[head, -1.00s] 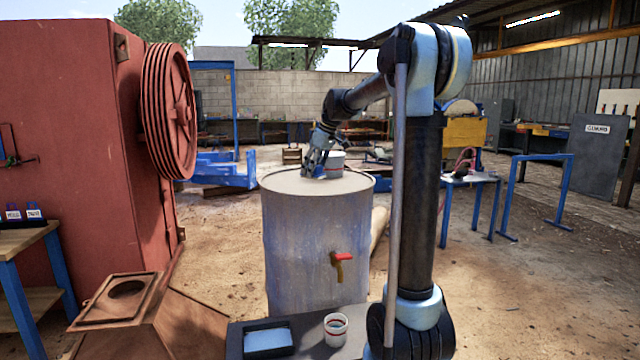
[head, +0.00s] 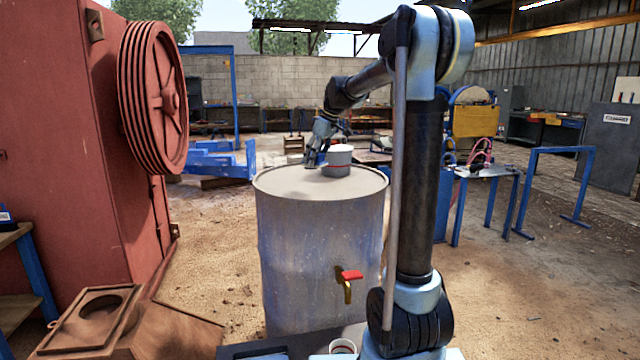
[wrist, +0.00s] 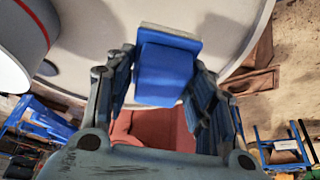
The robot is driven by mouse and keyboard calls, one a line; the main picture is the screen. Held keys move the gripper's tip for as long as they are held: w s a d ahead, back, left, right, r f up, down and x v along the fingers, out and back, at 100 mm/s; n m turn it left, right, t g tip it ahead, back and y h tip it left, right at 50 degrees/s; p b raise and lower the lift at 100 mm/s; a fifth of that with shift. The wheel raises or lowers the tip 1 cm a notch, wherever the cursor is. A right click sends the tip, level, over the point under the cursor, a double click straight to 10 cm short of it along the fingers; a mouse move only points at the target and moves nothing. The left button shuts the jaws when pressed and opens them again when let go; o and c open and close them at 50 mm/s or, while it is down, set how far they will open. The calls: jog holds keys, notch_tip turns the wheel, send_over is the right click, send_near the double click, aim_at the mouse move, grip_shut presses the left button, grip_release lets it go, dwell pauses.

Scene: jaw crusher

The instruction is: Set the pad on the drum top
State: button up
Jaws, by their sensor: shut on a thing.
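The pad (wrist: 165,72) is a blue block with a pale grey layer at its far edge. My gripper (wrist: 165,85) is shut on it, with a finger at each side in the wrist view. The drum top also shows behind the pad in the wrist view (wrist: 220,30). The drum (head: 315,245) is upright, grey-blue and weathered. In the head view the pad can hardly be made out. I cannot tell whether it touches the drum top.
A red-handled tap (head: 349,277) sticks out of the drum's front. The red crusher (head: 60,150) stands at left.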

aim_at(322, 162)
jog(key=shift+f, duration=4.65)
jog(key=o, duration=0.9)
jog(key=shift+o, duration=0.2)
jog(key=v, duration=1.2)
jog(key=shift+w, duration=0.1)
